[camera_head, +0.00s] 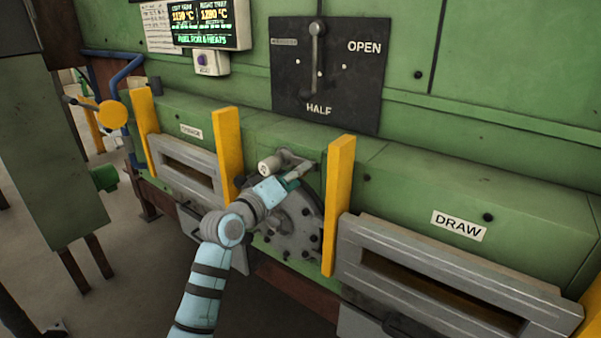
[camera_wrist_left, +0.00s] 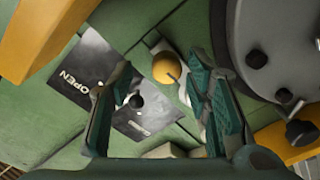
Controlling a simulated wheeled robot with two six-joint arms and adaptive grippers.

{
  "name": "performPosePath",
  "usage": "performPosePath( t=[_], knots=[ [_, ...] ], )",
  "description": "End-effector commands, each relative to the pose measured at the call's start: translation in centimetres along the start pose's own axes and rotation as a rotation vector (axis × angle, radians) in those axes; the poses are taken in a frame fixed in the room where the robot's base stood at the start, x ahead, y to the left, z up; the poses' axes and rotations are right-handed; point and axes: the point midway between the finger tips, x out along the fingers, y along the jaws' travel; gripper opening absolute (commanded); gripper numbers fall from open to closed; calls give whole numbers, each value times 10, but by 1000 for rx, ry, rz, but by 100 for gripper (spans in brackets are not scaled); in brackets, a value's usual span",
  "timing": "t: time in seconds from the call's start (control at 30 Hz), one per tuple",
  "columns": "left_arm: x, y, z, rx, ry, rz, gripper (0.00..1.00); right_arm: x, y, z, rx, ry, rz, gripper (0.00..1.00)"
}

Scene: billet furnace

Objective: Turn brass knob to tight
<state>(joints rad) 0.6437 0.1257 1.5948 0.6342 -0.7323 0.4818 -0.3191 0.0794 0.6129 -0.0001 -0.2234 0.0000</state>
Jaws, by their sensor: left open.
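The brass knob (camera_wrist_left: 165,67) shows in the left wrist view as a round yellow disc with a dark line on it. It appears between the spread fingers of my left gripper (camera_wrist_left: 160,78), towards the tips. I see no finger touching it. In the head view my left gripper (camera_head: 295,176) is at the green furnace wall, above a grey round plate (camera_head: 296,222) and between two yellow posts. There the knob cannot be made out; the gripper seems to hide it. My right gripper is not in view.
A yellow post (camera_head: 340,200) stands close right of my gripper, another (camera_head: 228,155) to its left. A black lever panel (camera_head: 345,95) marked OPEN and HALF is above. The grey plate with dark bolts (camera_wrist_left: 275,40) is close to the gripper in the wrist view.

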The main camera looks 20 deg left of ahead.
Motion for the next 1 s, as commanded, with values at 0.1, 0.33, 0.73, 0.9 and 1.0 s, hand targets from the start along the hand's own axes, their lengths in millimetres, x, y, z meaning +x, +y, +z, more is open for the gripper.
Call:
performPosePath(
  t=[0.1,0.33,0.73,0.9,1.0],
  knots=[
    [18,-2,0,-2,1,-1,44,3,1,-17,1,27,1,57],
    [27,-1,0,0,1,-1,44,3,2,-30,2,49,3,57],
    [27,-1,0,0,1,-2,1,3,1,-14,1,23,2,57],
    [27,-1,-1,3,2,-1,0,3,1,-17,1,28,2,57],
    [27,-2,-1,15,3,-1,0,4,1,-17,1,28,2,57]
  ],
)
